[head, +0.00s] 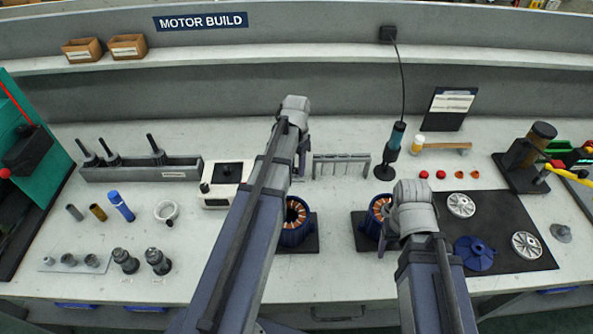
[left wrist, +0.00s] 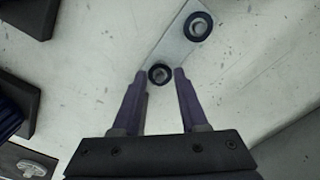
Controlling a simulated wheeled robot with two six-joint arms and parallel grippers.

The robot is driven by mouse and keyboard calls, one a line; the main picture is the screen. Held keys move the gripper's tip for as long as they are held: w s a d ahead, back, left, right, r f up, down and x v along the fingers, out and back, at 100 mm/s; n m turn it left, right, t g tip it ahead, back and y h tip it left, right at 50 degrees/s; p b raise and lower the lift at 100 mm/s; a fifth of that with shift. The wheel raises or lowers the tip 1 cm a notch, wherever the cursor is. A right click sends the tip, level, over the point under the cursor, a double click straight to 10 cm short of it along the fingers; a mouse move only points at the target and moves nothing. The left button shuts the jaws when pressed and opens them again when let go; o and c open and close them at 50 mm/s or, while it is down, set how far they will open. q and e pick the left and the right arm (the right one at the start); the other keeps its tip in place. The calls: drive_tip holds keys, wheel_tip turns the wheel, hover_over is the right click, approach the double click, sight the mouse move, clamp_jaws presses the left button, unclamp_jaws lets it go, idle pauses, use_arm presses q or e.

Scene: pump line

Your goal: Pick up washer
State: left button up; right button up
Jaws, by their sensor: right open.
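In the left wrist view, a dark ring with a grey centre, which looks like the washer (left wrist: 160,73), sits at the near end of a pale metal plate (left wrist: 174,48). A second similar ring (left wrist: 199,26) sits at the plate's far end. My left gripper (left wrist: 160,76) is open, with one fingertip on each side of the near ring and small gaps between.
The left stator (head: 296,222) stands near the left arm. A slotted rack (head: 341,166) and an upright screwdriver (head: 394,145) stand behind. A black mat (head: 500,225) with wheel-like parts and a blue part lies at right. Pump parts and a grey tray (head: 140,173) are at left.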

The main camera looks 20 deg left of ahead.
use_arm(q)
drive_tip(key=c, duration=0.6)
wheel_tip(320, 180, up, 11)
drive_tip(key=p, duration=1)
drive_tip(key=shift+f, duration=0.2)
use_arm(e)
wheel_tip(320, 180, up, 10)
drive_tip(key=shift+r, duration=0.25)
